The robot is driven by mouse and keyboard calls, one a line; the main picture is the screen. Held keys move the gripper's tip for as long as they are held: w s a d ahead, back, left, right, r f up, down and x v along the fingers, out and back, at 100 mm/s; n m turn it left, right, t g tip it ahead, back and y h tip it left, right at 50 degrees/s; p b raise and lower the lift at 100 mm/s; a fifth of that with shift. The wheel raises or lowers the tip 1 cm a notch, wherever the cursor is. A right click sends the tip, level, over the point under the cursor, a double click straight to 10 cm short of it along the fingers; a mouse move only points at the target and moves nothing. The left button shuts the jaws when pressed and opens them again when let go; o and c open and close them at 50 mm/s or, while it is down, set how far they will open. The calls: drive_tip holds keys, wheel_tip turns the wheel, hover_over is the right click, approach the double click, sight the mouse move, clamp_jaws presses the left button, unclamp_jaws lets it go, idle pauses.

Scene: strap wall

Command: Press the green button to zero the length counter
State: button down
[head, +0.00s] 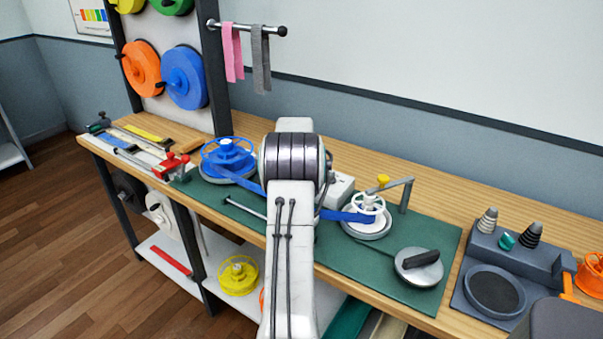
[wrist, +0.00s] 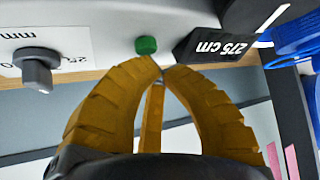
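The green button (wrist: 146,45) sits on the face of the white length counter (wrist: 100,20) in the wrist view. In the head view a small part of the white counter (head: 341,187) shows behind my arm. The button and my gripper are hidden there by my arm.
A grey knob (wrist: 36,68) sticks out of the counter. On the bench, a blue reel (head: 228,155) stands left of my arm, and a white reel (head: 366,207) and grey crank disc (head: 418,267) stand right. Blue strap (head: 347,216) runs between the reels.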

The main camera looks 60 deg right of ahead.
drive_tip(key=shift+f+b, duration=0.55)
drive_tip(key=shift+f, duration=0.05)
idle(0.6)
drive_tip(key=shift+r, duration=0.1)
idle(0.4)
drive_tip(key=shift+r+p, duration=0.6)
drive_tip(key=shift+r, duration=0.3)
drive_tip(key=shift+r+p, duration=1.7)
drive_tip(key=shift+r, duration=0.8)
